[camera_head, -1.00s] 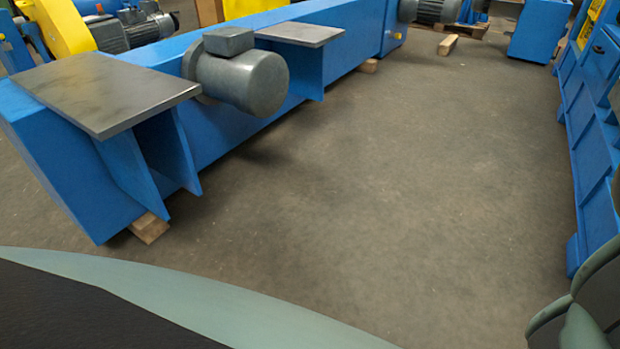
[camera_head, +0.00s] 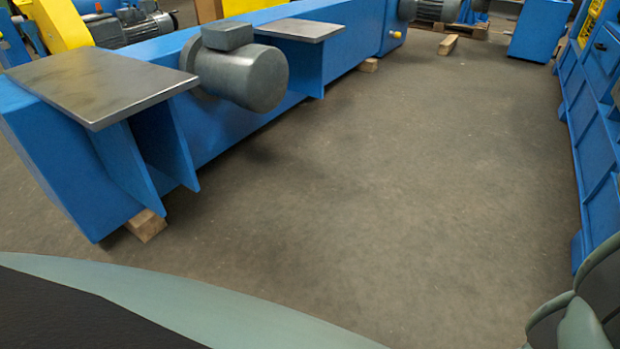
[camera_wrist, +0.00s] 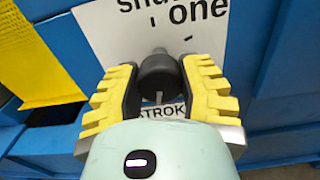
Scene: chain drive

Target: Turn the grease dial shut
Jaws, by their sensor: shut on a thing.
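In the wrist view, the grease dial is a dark round knob (camera_wrist: 157,77) with a pale pointer line on its lower side. It stands out from a white label plate (camera_wrist: 110,35) on a blue panel. The plate carries the partly cut-off word "shut", the word "one", tick marks, and "STROK" below the knob. My gripper (camera_wrist: 158,68) has its yellow ribbed fingers closed on both sides of the knob. The pointer line aims downward, near "STROK". The head view shows neither the dial nor my gripper.
In the head view, a long blue machine (camera_head: 225,115) with a grey motor (camera_head: 242,75) and a flat metal plate (camera_head: 100,85) stands at left. Another blue machine (camera_head: 600,150) runs along the right edge. The grey floor (camera_head: 420,180) between them is clear.

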